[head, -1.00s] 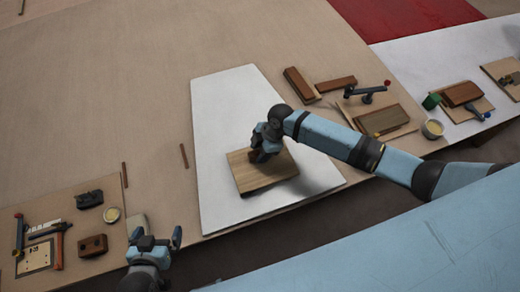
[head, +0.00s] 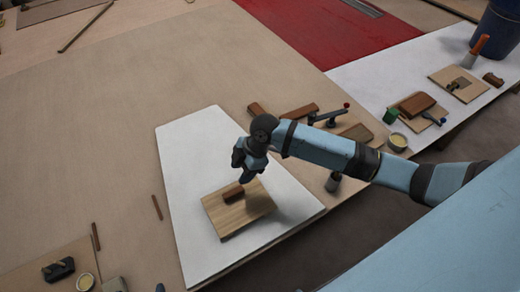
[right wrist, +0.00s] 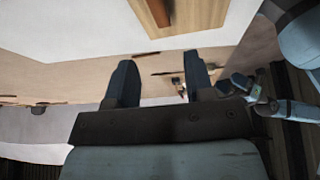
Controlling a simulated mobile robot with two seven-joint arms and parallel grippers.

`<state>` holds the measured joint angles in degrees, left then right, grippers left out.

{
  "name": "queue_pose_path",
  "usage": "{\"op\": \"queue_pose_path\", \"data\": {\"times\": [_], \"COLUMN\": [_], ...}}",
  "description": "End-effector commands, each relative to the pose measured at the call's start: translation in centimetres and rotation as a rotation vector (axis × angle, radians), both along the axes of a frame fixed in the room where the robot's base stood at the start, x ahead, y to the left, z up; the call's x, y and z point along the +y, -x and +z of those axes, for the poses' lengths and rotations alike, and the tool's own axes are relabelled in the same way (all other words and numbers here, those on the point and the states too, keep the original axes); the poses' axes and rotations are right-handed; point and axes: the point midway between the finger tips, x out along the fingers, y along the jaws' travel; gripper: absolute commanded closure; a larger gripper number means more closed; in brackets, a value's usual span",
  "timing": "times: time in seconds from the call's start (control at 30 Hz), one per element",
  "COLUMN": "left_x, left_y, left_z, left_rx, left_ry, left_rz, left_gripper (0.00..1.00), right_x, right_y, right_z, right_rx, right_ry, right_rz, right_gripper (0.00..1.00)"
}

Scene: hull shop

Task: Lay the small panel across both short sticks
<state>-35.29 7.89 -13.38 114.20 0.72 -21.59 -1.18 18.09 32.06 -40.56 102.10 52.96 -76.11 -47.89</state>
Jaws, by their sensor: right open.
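The small panel (head: 222,217), a pale wooden board with a brown block (head: 233,194) on top, lies on a white sheet. Whether anything is under it is hidden. My right gripper (head: 245,176) is open and empty just above the block. In the right wrist view its fingers (right wrist: 161,82) stand apart, with the panel (right wrist: 200,14) and block (right wrist: 158,10) at the top edge. Two thin brown sticks, one nearer (head: 157,207) and one further left (head: 95,236), lie on the tan surface, apart from the panel. Only a tip of my left gripper (head: 160,287) shows at the bottom edge.
Brown blocks (head: 299,112), a red-tipped clamp (head: 330,117) and a pale tub (head: 397,141) stand right of the sheet, behind my right arm. A dark plane (head: 58,269) and another tub (head: 85,282) are at lower left. The tan surface beyond the sheet is largely clear.

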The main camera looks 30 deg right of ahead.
Motion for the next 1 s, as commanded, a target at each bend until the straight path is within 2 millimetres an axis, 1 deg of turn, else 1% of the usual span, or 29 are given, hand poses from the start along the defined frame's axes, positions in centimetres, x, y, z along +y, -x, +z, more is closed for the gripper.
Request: {"op": "queue_pose_path", "data": {"times": [0.03,0.13,0.23,0.3,0.37,0.5,0.6,0.7,0.8,1.0], "left_x": [0.0,0.0,0.0,0.0,0.0,0.0,0.0,0.0,0.0,0.1], "left_y": [0.0,0.0,0.0,0.0,0.0,0.0,0.0,0.0,-0.1,-0.1], "left_z": [0.0,0.0,0.0,0.0,0.0,0.0,0.0,0.0,0.0,0.0], "left_rx": [0.0,0.0,0.0,0.0,0.0,0.0,0.0,-0.001,-0.001,-0.002], "left_ry": [0.0,0.0,0.0,0.0,-0.001,-0.001,-0.001,-0.001,-0.001,-0.002], "left_rz": [0.0,-0.001,-0.001,-0.001,-0.002,-0.002,-0.002,-0.001,-0.001,0.0], "left_gripper": [0.0,0.0,0.0,0.0,0.0,0.0,0.0,0.0,0.0,0.0], "right_x": [1.2,3.1,4.1,4.1,3.7,1.7,0.1,-1.0,-1.6,-1.8], "right_y": [1.1,2.9,5.0,6.5,8.0,11.8,14.2,15.9,16.7,16.9], "right_z": [-1.2,-3.1,-4.7,-5.5,-6.1,-6.8,-7.1,-7.1,-7.0,-7.0], "right_rx": [-0.007,-0.051,-0.099,-0.131,-0.159,-0.23,-0.273,-0.307,-0.323,-0.331], "right_ry": [-0.036,-0.125,-0.22,-0.282,-0.331,-0.419,-0.457,-0.479,-0.49,-0.493], "right_rz": [-0.057,-0.238,-0.452,-0.6,-0.725,-0.973,-1.092,-1.163,-1.196,-1.202], "right_gripper": [0.51,0.51,0.51,0.51,0.51,0.51,0.51,0.51,0.51,0.51]}}
